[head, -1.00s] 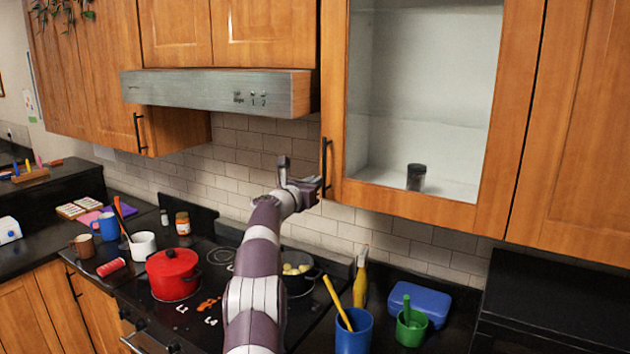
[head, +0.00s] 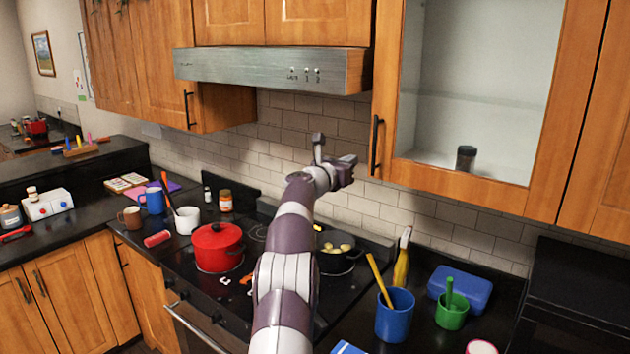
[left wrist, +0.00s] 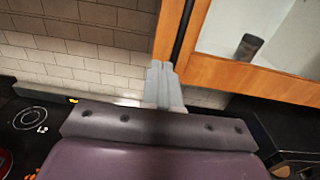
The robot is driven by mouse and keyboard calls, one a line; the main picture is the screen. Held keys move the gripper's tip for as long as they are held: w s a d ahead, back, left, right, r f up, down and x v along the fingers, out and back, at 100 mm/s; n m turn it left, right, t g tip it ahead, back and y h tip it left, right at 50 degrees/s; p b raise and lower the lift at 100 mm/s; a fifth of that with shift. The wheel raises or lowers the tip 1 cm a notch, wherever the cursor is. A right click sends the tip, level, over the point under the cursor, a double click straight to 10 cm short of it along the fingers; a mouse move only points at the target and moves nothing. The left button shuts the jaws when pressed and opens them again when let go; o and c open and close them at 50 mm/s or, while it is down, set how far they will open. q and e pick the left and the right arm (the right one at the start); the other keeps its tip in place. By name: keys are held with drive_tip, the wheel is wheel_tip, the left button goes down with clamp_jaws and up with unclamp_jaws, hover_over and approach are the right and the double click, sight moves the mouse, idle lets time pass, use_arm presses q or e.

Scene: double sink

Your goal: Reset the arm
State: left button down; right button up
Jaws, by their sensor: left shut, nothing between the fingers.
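My left gripper (head: 335,165) is raised in front of the tiled backsplash, above the stove and just left of the glass-front cabinet's handle. It is shut and empty; its closed fingers (left wrist: 163,85) show upright in the left wrist view, overlapping the cabinet's wooden frame. My left arm comes up from the bottom middle and hides part of the stove. My right gripper is not in view.
The glass-front cabinet (head: 392,140) holds a dark jar (head: 466,158). A red pot (head: 218,248) and a dark pot (head: 338,256) stand on the stove. A blue cup (head: 395,315), green cup (head: 452,312) and blue box (head: 466,285) stand on the right counter. The hood (head: 270,70) hangs above.

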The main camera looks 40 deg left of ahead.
use_arm(q)
drive_tip(key=s+b, duration=0.5)
drive_tip(key=s, duration=0.4)
wheel_tip(320, 180, down, 14)
drive_tip(key=s+m+g, duration=0.1)
drive_tip(key=m+g, duration=0.4)
drive_tip(key=m, duration=0.3)
drive_tip(key=s+d+f+m+g+h, duration=0.2)
drive_tip(key=s+d+f+m+g, duration=0.2)
drive_tip(key=d+f+m, duration=0.65)
drive_tip(key=s+d+f+m+g, duration=0.2)
drive_tip(key=s+d+f+m, duration=0.2)
drive_tip(key=d, duration=0.6)
drive_tip(key=s+d+f+m+g, duration=0.3)
drive_tip(key=s+d+m, duration=0.6)
drive_tip(key=s+d, duration=0.1)
drive_tip(key=s+d+f+m+g+h, duration=0.1)
drive_tip(key=s+d+f+m, duration=0.3)
drive_tip(key=d, duration=0.7)
drive_tip(key=shift+s+f+m+g, duration=0.3)
drive_tip(key=shift+s+m+g, duration=0.4)
drive_tip(key=shift+s+m, duration=0.75)
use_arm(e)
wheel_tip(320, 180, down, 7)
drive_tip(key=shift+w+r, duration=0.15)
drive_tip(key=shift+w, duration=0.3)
